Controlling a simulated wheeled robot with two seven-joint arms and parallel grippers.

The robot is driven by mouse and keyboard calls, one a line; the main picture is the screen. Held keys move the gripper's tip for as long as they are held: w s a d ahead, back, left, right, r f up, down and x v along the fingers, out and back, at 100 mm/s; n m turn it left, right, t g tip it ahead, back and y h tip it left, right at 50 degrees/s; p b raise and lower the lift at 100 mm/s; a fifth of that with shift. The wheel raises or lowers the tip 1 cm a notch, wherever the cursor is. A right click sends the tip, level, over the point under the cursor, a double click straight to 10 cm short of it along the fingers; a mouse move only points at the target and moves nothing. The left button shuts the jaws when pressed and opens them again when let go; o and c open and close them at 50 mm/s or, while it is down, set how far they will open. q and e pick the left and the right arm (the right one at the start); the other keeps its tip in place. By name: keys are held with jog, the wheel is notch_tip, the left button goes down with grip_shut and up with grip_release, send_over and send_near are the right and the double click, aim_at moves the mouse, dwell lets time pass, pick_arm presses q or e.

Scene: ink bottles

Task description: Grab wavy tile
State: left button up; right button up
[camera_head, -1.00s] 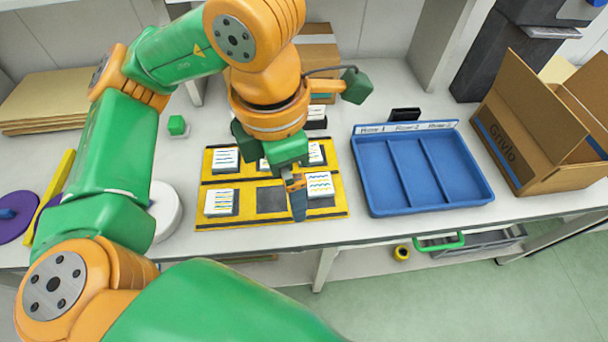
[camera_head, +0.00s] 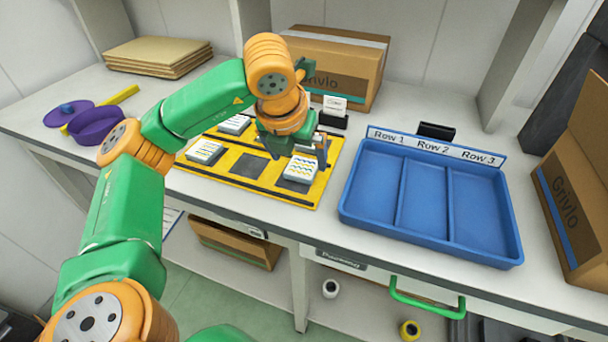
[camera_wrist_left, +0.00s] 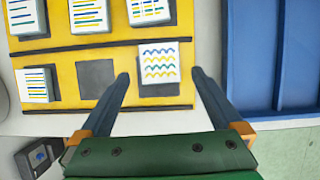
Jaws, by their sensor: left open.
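The wavy tile (camera_head: 299,169) is white with blue, green and yellow wavy lines. It sits at the front right of the yellow board (camera_head: 266,183). In the left wrist view the wavy tile (camera_wrist_left: 158,63) lies ahead of and between the fingers, on a dark square. My left gripper (camera_head: 318,150) is above the board's right side, close to the tile. In the left wrist view the left gripper (camera_wrist_left: 160,76) is open, with its two dark fingers spread and nothing held. The exact height above the tile cannot be told. My right gripper is not in view.
Other tiles with straight lines, such as a lined tile (camera_wrist_left: 37,85), share the board. Beside it is an empty dark square (camera_wrist_left: 96,80). A blue tray (camera_head: 347,205) with three empty rows stands to the right. Cardboard boxes (camera_head: 352,62) stand behind.

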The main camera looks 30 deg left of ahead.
aim_at(302, 167)
pick_arm(q)
jog(key=x, duration=0.3)
jog(key=shift+w+a, duration=0.1)
jog(key=shift+a, duration=0.1)
jog(key=shift+w+d+f, duration=0.1)
jog(key=shift+f, duration=0.1)
jog(key=c, duration=1.5)
jog(key=shift+c, duration=0.2)
jog(key=shift+r, duration=0.15)
